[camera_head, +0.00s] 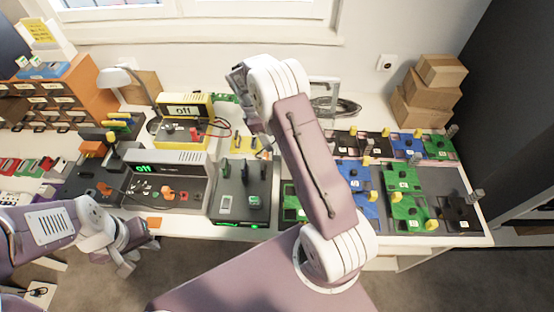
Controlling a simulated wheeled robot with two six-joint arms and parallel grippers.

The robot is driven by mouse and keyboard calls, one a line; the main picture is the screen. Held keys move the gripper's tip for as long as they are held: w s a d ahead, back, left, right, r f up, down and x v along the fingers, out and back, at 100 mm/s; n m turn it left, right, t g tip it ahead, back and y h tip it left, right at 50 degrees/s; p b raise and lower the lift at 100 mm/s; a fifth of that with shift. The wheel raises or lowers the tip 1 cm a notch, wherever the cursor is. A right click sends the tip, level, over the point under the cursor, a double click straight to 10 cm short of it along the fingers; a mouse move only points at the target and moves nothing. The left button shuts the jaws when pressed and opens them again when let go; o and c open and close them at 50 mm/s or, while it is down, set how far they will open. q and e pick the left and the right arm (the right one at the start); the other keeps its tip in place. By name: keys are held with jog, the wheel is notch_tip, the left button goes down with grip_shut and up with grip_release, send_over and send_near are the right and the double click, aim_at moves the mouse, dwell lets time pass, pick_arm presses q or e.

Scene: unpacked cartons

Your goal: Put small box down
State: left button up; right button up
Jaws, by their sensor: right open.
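Several brown cardboard boxes are stacked at the back right of the table. The smallest-looking box (441,70) sits on top, above a middle box (428,89) and a lower box (418,112). My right gripper (243,88) is at the end of my raised arm, near the back middle of the table, well left of the stack. It is open, partly hidden by its own wrist, and no box shows in it. My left gripper (136,256) hangs low at the front left edge, far from the boxes. Its jaws are small and unclear, and no box shows in it.
Coloured circuit boards (403,178) cover the right of the table. An orange drawer unit (55,99) and a lamp (113,78) are at the left. Little table surface is free.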

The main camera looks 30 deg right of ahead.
aim_at(276, 152)
jog(key=x, duration=0.2)
jog(key=shift+s+d+f, duration=0.1)
jog(key=shift+s+f, duration=0.05)
jog(key=shift+f, duration=0.25)
jog(key=shift+d+f, duration=0.15)
jog(key=shift+f, duration=0.25)
jog(key=x, duration=0.5)
grip_shut()
jog(key=shift+r, duration=0.1)
notch_tip(276, 152, up, 28)
jog(key=p, duration=0.3)
